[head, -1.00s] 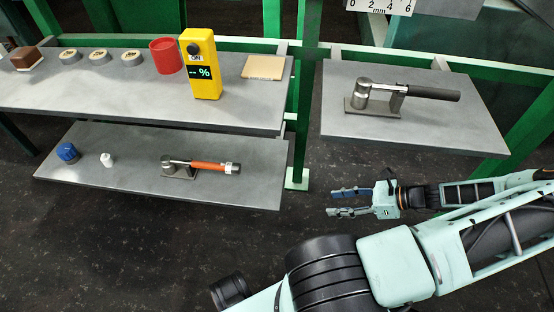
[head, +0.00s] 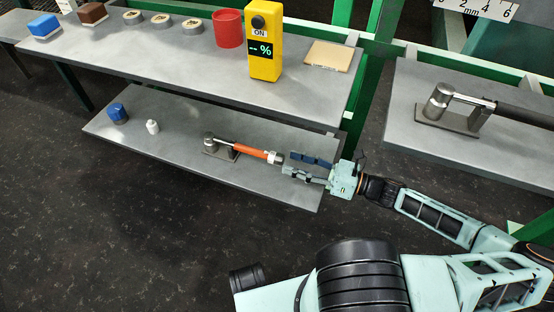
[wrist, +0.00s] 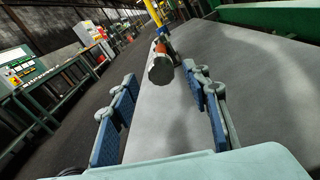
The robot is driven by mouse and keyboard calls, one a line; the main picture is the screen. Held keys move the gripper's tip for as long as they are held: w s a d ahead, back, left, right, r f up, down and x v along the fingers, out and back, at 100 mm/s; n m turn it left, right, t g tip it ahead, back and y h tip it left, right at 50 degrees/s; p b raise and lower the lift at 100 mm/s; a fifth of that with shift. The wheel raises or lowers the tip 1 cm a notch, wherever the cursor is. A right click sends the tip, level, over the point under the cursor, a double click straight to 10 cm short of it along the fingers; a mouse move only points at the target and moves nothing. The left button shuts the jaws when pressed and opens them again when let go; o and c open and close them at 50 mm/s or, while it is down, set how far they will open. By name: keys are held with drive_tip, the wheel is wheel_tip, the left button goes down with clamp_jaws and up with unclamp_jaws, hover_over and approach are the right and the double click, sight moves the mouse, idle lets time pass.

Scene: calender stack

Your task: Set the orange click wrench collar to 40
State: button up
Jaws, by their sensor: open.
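The orange click wrench (head: 248,151) lies on the lower grey shelf, its head at the left in a dark metal stand. Its silver collar end (head: 274,157) points right toward my gripper. My gripper (head: 288,164) is open around empty space, just right of the collar end in the head view. In the wrist view the two blue-padded fingers (wrist: 165,112) stand wide apart, and the wrench's round dark end cap (wrist: 161,70) shows ahead between them, apart from both. An orange band shows behind the cap. Any scale marks on the collar are too small to read.
The upper shelf (head: 180,68) overhangs behind, with a yellow meter (head: 264,50) and a red cup (head: 229,28). Another wrench (head: 440,98) rests on the right shelf.

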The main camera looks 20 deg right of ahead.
sight(278, 158)
drive_tip(key=b+x, duration=0.1)
drive_tip(key=x, duration=0.4)
drive_tip(key=shift+w+a, duration=0.25)
drive_tip(key=shift+a, duration=0.05)
drive_tip(key=shift+c, duration=0.5)
drive_tip(key=c, duration=1.1)
